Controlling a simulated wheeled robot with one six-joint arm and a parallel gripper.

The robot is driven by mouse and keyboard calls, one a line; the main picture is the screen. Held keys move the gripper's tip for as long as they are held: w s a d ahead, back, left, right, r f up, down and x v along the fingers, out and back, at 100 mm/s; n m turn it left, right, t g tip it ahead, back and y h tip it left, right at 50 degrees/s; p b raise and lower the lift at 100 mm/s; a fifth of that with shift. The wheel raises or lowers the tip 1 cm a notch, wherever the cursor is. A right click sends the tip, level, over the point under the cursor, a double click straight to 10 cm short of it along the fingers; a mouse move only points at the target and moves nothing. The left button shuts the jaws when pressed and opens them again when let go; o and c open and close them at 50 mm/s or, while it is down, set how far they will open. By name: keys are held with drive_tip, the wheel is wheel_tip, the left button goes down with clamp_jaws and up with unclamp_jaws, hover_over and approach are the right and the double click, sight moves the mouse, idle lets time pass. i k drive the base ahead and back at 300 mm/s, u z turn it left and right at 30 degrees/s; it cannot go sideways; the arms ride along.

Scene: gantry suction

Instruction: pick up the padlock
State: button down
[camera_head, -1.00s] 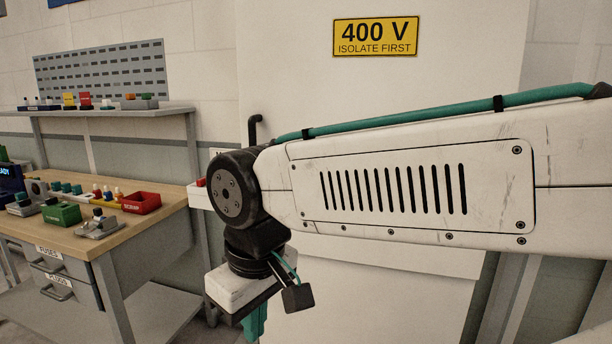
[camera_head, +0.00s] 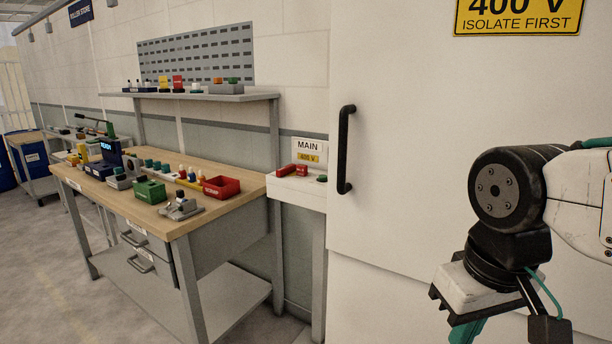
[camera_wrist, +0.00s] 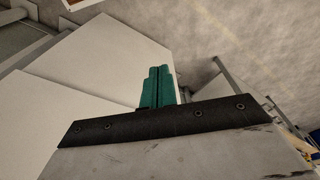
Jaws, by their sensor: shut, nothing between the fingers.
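I cannot make out a padlock for certain. Small red things (camera_head: 301,170) and a small green thing (camera_head: 322,178) lie on the white ledge (camera_head: 296,191) below the MAIN sign; they are too small to identify. My gripper (camera_wrist: 158,87) shows in the wrist view with its teal fingers shut together and nothing between them. In the head view it hangs at the lower right, in front of the white cabinet (camera_head: 400,170) and well apart from the ledge, its fingers partly cut off by the frame edge.
A wooden-topped workbench (camera_head: 237,206) stands to the left, holding a green box (camera_head: 150,191), a red bin (camera_head: 221,187), a metal clamp-like device (camera_head: 180,208) and several small items. A shelf (camera_head: 200,97) is above it. The cabinet has a black handle (camera_head: 345,150). Floor at the left is clear.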

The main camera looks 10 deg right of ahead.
sight(301, 170)
drive_tip(key=u, duration=0.4)
drive_tip(key=k, duration=0.55)
drive_tip(key=u, duration=1)
drive_tip(key=i, duration=1.5)
drive_tip(key=z, duration=0.35)
drive_tip(key=i, duration=0.85)
drive_tip(key=z, duration=1.4)
drive_tip(key=i, duration=0.65)
drive_tip(key=z, duration=0.55)
